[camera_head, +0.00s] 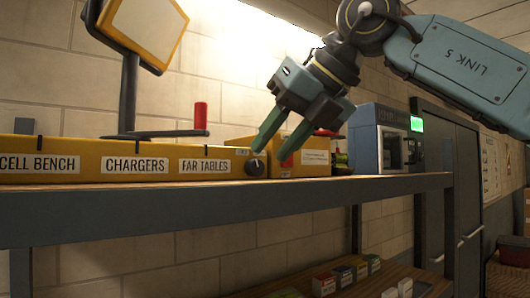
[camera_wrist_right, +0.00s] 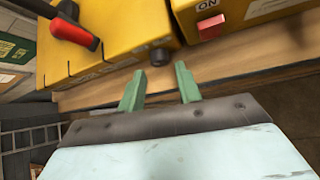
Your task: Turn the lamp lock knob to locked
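The dark round knob (camera_head: 256,167) sits at the right end of the front of the long yellow lamp box (camera_head: 90,171). In the right wrist view the knob (camera_wrist_right: 161,57) shows just beyond the gap between my fingertips. My right gripper (camera_head: 275,147) points down at the knob, its green fingers apart and nothing between them. In the right wrist view the gripper (camera_wrist_right: 158,78) is also open; the fingers seem apart from the knob. Any lock marking on the knob is too small to read. My left gripper is not in view.
A lamp panel (camera_head: 146,28) rises on a post from the yellow box. A second yellow box (camera_head: 314,157) with a red ON switch (camera_wrist_right: 210,27) and a grey machine (camera_head: 378,140) stand right along the shelf (camera_head: 180,207).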

